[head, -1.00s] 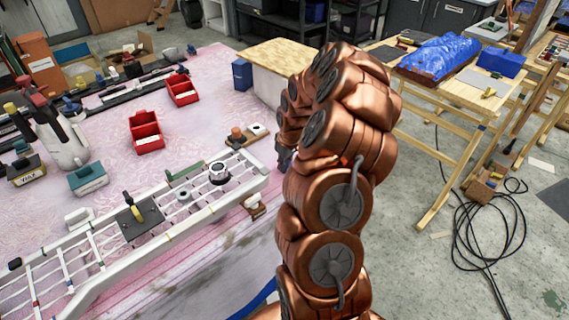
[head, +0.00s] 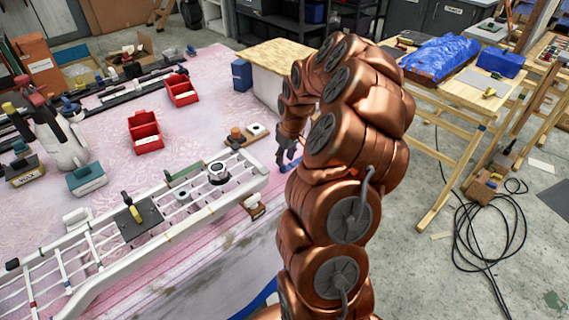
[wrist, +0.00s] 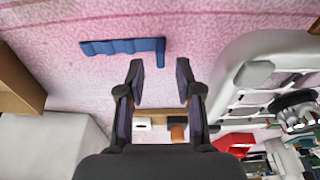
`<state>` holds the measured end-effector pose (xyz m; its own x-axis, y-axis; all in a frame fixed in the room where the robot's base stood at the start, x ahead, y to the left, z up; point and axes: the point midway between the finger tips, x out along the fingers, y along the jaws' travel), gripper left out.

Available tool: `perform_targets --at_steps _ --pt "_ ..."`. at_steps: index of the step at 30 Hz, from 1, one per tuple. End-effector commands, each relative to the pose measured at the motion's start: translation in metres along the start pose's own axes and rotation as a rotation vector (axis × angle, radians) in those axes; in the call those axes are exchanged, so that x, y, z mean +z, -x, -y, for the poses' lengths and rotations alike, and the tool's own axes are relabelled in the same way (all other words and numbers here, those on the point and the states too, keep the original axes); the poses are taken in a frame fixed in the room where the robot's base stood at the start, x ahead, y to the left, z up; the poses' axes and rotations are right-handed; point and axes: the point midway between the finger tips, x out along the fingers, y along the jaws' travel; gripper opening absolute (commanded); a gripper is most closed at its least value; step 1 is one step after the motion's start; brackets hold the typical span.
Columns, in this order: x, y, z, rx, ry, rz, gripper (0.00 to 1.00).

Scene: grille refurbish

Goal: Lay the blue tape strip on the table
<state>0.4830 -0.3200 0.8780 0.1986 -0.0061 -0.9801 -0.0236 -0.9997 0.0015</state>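The blue tape strip (wrist: 122,46) shows in the wrist view, appearing to lie on the pink-covered table (wrist: 225,25), with a short bent piece at its right end. In the head view, a bit of blue strip (head: 289,164) shows just below my gripper (head: 286,152), partly hidden by my arm. In the wrist view my gripper (wrist: 160,75) is open, its two fingers apart with nothing between them. The strip is beyond the fingertips and looks apart from them. The exact height of the fingers over the table cannot be told.
The white grille (head: 160,225) lies left of my arm, with a tape roll (head: 218,173) on it. A wooden block (head: 236,138) is near its far end. Red bins (head: 146,131), a blue box (head: 242,74) and a spray bottle (head: 62,140) stand farther back.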

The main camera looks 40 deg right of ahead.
Motion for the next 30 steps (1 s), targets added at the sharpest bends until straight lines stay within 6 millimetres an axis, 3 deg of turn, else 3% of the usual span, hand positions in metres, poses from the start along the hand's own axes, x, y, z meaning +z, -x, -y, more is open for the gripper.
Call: perform_targets --at_steps 15,23,26,30 --pt "-0.001 0.073 0.000 0.002 0.001 -0.003 0.35" --pt "0.000 0.084 0.001 -0.001 0.002 0.000 0.35" --pt "-0.001 0.087 0.012 -0.007 0.012 0.002 0.35" --pt "-0.003 0.103 0.059 -0.030 0.054 0.013 0.35"
